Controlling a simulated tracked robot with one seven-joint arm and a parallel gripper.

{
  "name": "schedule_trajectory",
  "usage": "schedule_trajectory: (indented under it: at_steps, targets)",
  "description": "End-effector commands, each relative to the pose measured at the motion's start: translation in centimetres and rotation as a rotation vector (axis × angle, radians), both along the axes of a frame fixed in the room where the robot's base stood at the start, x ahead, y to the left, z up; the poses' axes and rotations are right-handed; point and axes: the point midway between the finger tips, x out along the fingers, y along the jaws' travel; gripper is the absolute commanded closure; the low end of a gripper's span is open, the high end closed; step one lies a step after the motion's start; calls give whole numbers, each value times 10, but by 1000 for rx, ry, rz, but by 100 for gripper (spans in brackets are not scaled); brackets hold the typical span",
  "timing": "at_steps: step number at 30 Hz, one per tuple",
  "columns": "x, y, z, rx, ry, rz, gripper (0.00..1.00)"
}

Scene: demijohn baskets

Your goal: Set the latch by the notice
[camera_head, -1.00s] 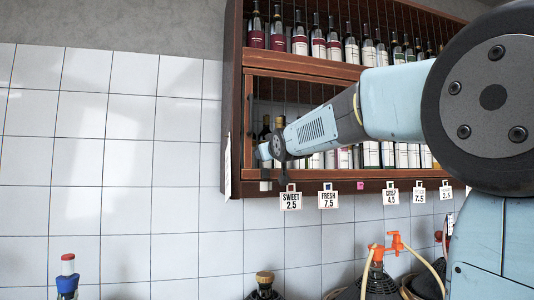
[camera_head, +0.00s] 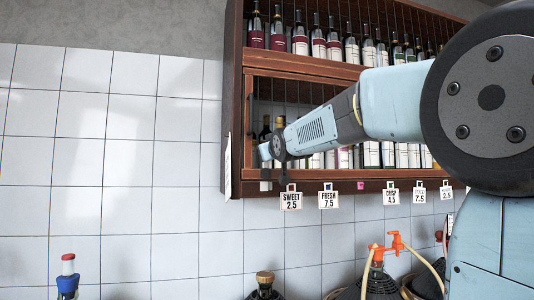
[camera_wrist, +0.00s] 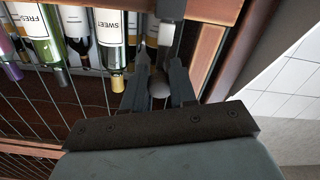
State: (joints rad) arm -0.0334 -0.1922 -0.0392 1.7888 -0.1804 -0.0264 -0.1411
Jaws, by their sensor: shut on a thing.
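The notice (camera_head: 228,168) is a narrow white sheet, seen nearly edge-on at the left side of the wooden wall cabinet. My gripper (camera_head: 265,168) is at the cabinet's lower left front corner, just right of the notice. In the wrist view my gripper (camera_wrist: 160,84) is shut on a small rounded grey knob, which appears to be the latch (camera_wrist: 159,91), beside the wooden frame. The fingers cover most of it, so its exact setting cannot be told. In the head view my gripper hides the latch.
The cabinet (camera_head: 233,90) holds rows of bottles behind thin wires. Price tags such as SWEET 2.5 (camera_head: 291,200) and FRESH 7.5 (camera_head: 328,199) hang along its lower edge. Demijohns with an orange tap (camera_head: 396,243) stand below. The tiled wall at left is clear.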

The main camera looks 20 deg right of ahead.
Motion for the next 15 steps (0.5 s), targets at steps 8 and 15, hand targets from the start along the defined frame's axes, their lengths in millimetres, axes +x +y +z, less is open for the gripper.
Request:
schedule_trajectory:
  at_steps: [8, 15]
  targets:
    - [0, 0, -4, 0, 1, 0, 100]
    - [0, -1, -30, 0, 2, -2, 100]
